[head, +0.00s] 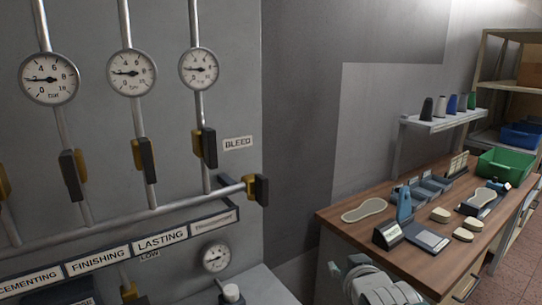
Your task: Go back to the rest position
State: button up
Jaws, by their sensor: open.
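My gripper (345,264) shows at the bottom of the head view, right of centre. Its two fingertips with pale teal pads stand apart, with nothing visible between them. The grey body of my arm shows just behind them at the bottom edge. The gripper is in front of the workbench's left end, clear of the bench top in the picture. Most of the arm is out of frame.
Left, a grey panel carries pipes, several gauges (131,73) and valve handles (205,148). Right, a wooden workbench (350,226) holds a shoe sole (364,210), a blue stand (404,204), pale blocks (441,215) and a green crate (508,165). Thread cones stand on a shelf (440,124).

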jog(key=s+f+g, duration=0.2)
jog(key=s+g, duration=0.1)
jog(key=s, duration=0.6)
jog(key=s+f+m+g, duration=0.1)
jog(key=s+g, duration=0.3)
jog(key=s, duration=0.5)
jog(key=shift+d+f, duration=0.35)
jog(key=shift+f, duration=0.1)
jog(key=shift+a, duration=0.1)
